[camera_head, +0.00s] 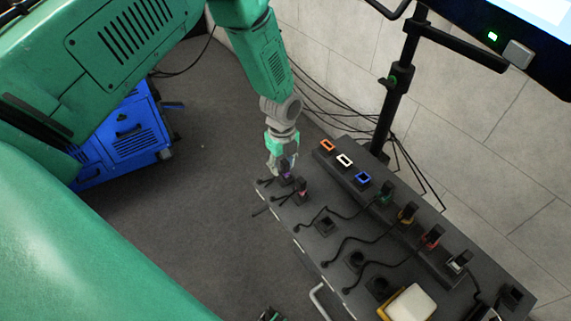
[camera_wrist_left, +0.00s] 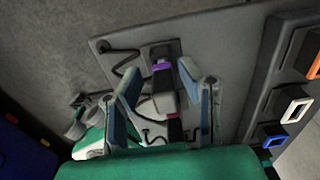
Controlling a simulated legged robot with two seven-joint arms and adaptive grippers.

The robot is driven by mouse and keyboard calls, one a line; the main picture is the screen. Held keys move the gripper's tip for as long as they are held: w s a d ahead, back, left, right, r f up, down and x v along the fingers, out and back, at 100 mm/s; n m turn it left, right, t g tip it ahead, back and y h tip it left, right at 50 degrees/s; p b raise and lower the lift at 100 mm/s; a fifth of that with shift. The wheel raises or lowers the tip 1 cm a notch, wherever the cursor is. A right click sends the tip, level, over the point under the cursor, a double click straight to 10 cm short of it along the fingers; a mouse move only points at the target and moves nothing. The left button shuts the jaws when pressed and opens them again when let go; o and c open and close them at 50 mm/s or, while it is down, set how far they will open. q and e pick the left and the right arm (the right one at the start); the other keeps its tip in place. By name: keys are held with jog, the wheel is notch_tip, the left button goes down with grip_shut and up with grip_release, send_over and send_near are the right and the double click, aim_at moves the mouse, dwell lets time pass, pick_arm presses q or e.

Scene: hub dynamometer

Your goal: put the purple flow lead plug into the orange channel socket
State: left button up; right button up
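The purple flow lead plug (camera_head: 286,178) sits at the far left end of the dark bench, its lead lying beside it. My left gripper (camera_head: 281,168) is right above it, partly covering it. In the left wrist view the gripper (camera_wrist_left: 166,88) is open, its two fingers apart, with the purple plug (camera_wrist_left: 162,66) just beyond and between their tips. I cannot tell whether they touch it. The orange channel socket (camera_head: 327,146) is empty on the raised strip and also shows in the left wrist view (camera_wrist_left: 314,66). Only a small green part, possibly my right gripper, shows at the bottom edge.
A pink plug (camera_head: 302,191) stands close beside the purple one. White (camera_head: 344,160) and blue (camera_head: 363,178) sockets follow the orange one, then several plugged leads. Loose black leads cross the bench. A monitor pole (camera_head: 396,90) rises behind.

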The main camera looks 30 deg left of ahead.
aim_at(286, 162)
pick_arm(q)
grip_shut()
jog(key=shift+d+r, duration=0.35)
jog(key=shift+d, duration=0.35)
jog(key=shift+r+p, duration=0.15)
jog(key=shift+p, duration=0.15)
jog(key=shift+a+r+p, duration=0.3)
jog(key=shift+r+p, duration=0.3)
jog(key=shift+d+r+p, duration=0.2)
jog(key=shift+r+p, duration=0.4)
jog(key=shift+r, duration=0.15)
jog(key=shift+a+r+p, duration=0.3)
jog(key=shift+r+p, duration=0.45)
jog(key=shift+d+r+p, duration=0.15)
jog(key=shift+r+p, duration=0.55)
jog(key=shift+r, duration=0.45)
pick_arm(e)
notch_tip(286, 162, up, 6)
jog(key=shift+d, duration=0.25)
jog(key=shift+r, duration=0.1)
